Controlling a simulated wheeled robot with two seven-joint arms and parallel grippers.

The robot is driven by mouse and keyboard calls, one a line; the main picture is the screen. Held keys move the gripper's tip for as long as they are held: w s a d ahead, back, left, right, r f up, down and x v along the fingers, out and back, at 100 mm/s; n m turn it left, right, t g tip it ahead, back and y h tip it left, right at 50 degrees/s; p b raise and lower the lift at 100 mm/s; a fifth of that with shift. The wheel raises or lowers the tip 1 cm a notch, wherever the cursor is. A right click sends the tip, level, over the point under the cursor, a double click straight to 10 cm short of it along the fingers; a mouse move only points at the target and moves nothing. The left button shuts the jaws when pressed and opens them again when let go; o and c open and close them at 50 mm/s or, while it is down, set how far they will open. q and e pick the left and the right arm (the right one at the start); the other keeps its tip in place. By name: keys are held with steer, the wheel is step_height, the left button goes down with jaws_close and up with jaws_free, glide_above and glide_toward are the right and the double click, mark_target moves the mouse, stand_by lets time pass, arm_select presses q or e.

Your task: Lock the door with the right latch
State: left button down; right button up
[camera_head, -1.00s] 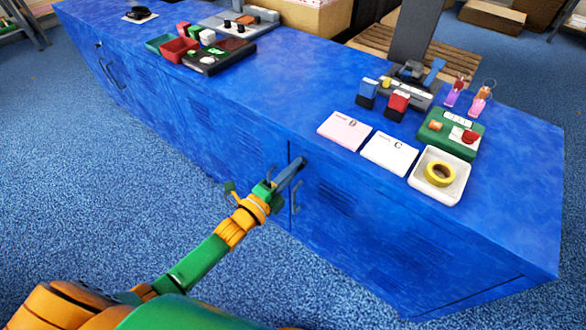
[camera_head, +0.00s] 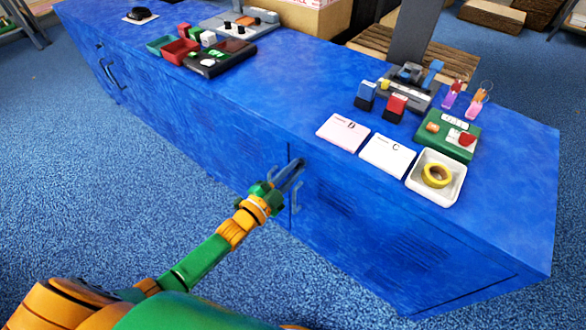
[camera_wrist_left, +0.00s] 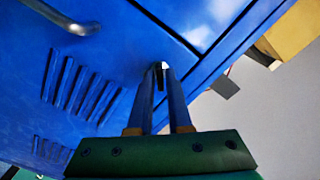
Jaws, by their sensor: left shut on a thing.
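The blue cabinet (camera_head: 215,140) has a pair of doors at its near middle, with a dark gap between them. The right latch is a small part at the top of that gap, mostly hidden by my fingers. Its pale tip (camera_wrist_left: 165,66) shows between the fingertips in the left wrist view. My left gripper (camera_head: 298,165) is shut on the latch, its fingers pointing at the door front; its fingertips also show in the wrist view (camera_wrist_left: 160,72). The latch's exact angle cannot be told. A door handle (camera_head: 295,197) hangs just below the gripper. My right gripper is not in view.
On the cabinet top stand a white tray (camera_head: 419,189) with yellow tape (camera_head: 437,175), two cards (camera_head: 388,155) and several small items. A grey handle (camera_wrist_left: 65,18) and vent slots show beside the fingers in the wrist view. The floor in front is clear.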

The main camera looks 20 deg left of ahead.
arm_select(q)
steer(key=n, duration=0.5)
steer(key=shift+n, duration=0.3)
steer(key=shift+n+p, duration=0.3)
steer(key=shift+n, duration=1.8)
steer(key=c, duration=0.9)
jaws_free()
steer(key=shift+c, duration=0.2)
steer(key=p+v, duration=0.1)
steer(key=v, duration=0.6)
